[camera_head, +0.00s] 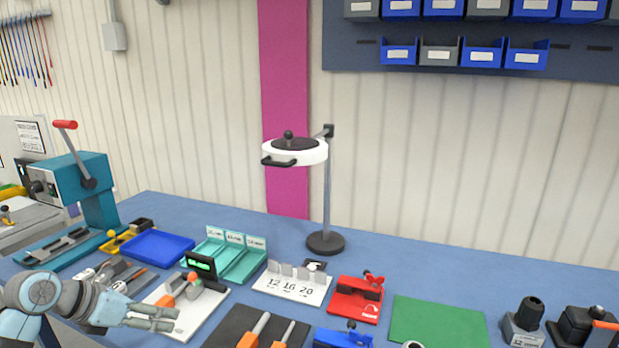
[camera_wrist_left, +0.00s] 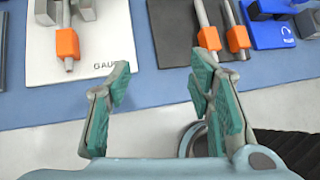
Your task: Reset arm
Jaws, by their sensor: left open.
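My left gripper (camera_head: 173,319) shows at the lower left of the head view, its arm coming in from the left edge. Its fingers are parted with nothing between them. In the left wrist view the two green-padded fingers (camera_wrist_left: 162,82) stand well apart, over the front edge of the blue bench (camera_wrist_left: 160,97) and the floor. The white gauge board (camera_head: 205,312) with an orange-handled tool lies just beyond the gripper; the same board (camera_wrist_left: 95,74) shows at the upper left of the wrist view.
A teal press (camera_head: 85,183) stands at the left. A blue tray (camera_head: 157,246), a red fixture (camera_head: 354,300), a green mat (camera_head: 440,319) and a magnifier lamp stand (camera_head: 326,243) are on the bench. The bench's back right is clear.

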